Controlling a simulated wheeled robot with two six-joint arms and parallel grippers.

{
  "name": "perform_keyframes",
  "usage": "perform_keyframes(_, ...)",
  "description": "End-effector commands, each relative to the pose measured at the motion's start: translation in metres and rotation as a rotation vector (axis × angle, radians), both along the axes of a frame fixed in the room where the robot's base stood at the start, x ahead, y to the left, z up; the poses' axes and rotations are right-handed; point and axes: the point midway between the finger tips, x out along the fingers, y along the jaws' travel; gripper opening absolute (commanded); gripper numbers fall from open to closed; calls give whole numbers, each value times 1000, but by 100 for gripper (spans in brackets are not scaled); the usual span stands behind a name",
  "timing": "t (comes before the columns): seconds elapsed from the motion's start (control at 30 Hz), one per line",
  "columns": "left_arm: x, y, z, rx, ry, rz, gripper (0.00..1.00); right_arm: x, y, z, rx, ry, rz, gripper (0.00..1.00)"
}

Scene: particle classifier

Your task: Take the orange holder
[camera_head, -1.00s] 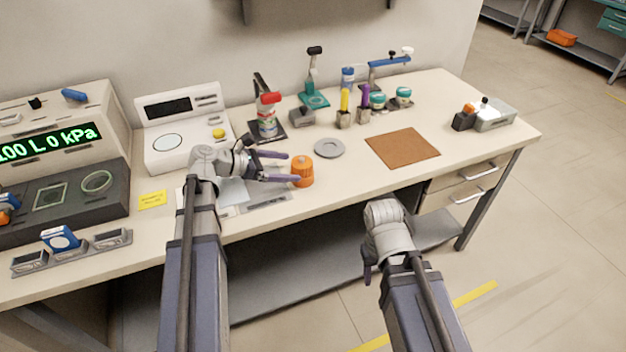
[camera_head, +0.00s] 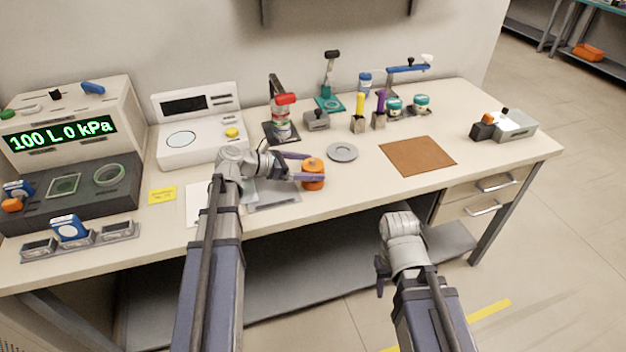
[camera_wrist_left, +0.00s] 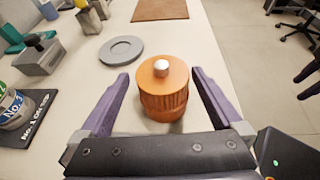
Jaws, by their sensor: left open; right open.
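The orange holder (camera_head: 313,181) is a short ribbed cylinder standing upright on the table. In the left wrist view the orange holder (camera_wrist_left: 163,92) has a white knob on its top. My left gripper (camera_head: 303,167) is open, with its two purple fingers on either side of the holder. In the left wrist view my left gripper (camera_wrist_left: 160,90) shows a gap between each finger and the holder. My right gripper (camera_head: 381,277) hangs in front of the table, away from the holder; its fingers are partly hidden.
A grey disc (camera_head: 342,152) lies just beyond the holder, and a brown mat (camera_head: 417,156) lies to its right. A red-capped bottle stack (camera_head: 282,118) stands behind my left gripper. A white scale (camera_head: 196,140) and a pressure device (camera_head: 70,150) stand at left.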

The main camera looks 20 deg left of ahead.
Motion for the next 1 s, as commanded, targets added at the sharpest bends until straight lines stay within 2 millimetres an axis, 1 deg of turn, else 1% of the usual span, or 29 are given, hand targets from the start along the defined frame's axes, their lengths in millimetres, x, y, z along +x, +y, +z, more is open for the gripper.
perform_keyframes(0.1,8,-15,-5,0,-1,-4,100,0,0,-5,0,0,0,50)
perform_keyframes(0.23,19,-30,-13,0,0,-2,100,0,0,-13,0,0,0,50)
perform_keyframes(0.33,23,-34,-14,0,0,1,100,0,0,-14,0,0,0,50)
perform_keyframes(0.53,23,-34,-13,0,0,1,99,0,0,-13,0,0,0,50)
perform_keyframes(1.0,22,-34,-13,0,0,1,46,0,0,-13,0,0,0,50)
